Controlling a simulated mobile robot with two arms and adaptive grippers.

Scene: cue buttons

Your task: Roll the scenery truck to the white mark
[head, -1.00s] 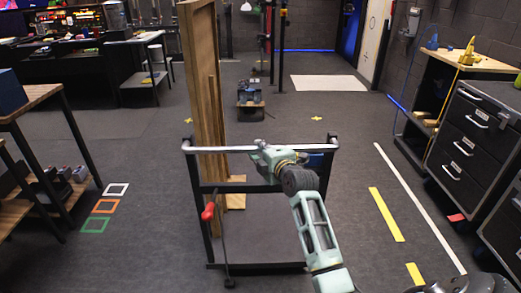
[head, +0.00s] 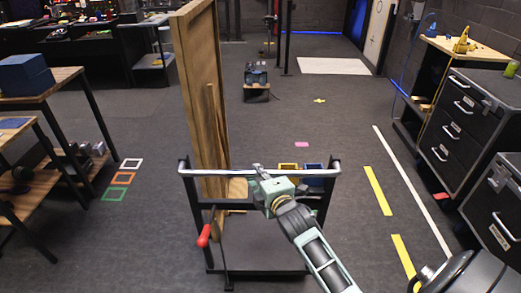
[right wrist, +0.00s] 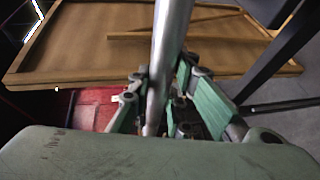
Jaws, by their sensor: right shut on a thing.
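The scenery truck stands upright in front of me, with a black frame, a silver push bar (head: 215,172), a low dark deck (head: 262,258) and a red-knobbed lever (head: 203,236). A tall wooden flat (head: 200,90) rises on its left side. My right gripper (head: 260,174) is shut on the push bar, near its middle; in the right wrist view the bar (right wrist: 166,60) runs between the fingers. My left gripper is not in view.
A wooden workbench (head: 30,92) stands at left and black drawer cabinets (head: 470,125) at right. Yellow strips (head: 378,190) and a long white line (head: 415,190) mark the right floor. A small cart (head: 257,82) stands ahead; the floor before it is open.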

